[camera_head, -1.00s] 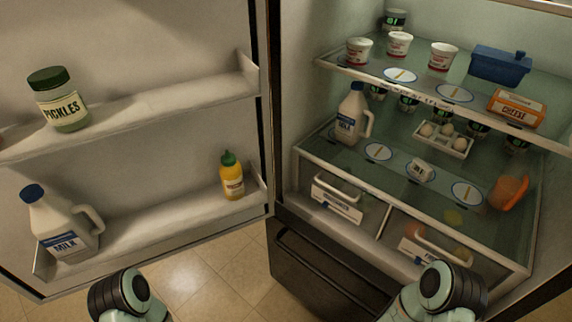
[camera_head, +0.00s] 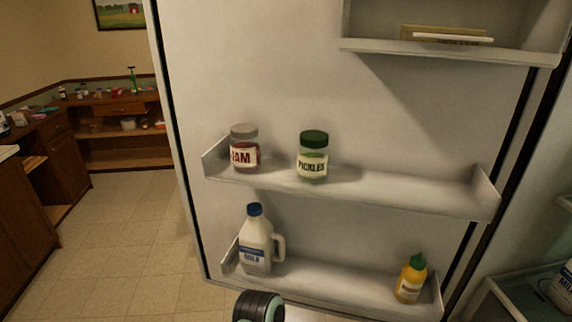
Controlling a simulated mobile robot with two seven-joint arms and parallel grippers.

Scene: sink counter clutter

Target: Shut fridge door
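The fridge door (camera_head: 270,60) stands open and fills the middle of the head view, its inner side with shelves facing me. Its hinge side is at the right, beside the fridge interior (camera_head: 500,300); its free edge is at the left. A part of my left arm (camera_head: 258,307) shows at the bottom edge, below the milk on the door. Neither gripper's fingers show, and my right arm is out of view.
The door shelves hold a jam jar (camera_head: 244,148), a pickles jar (camera_head: 313,157), a milk jug (camera_head: 257,241) and a yellow bottle (camera_head: 410,279). Clear tiled floor (camera_head: 125,235) lies left of the door. Wooden cabinets (camera_head: 115,125) stand at the back left.

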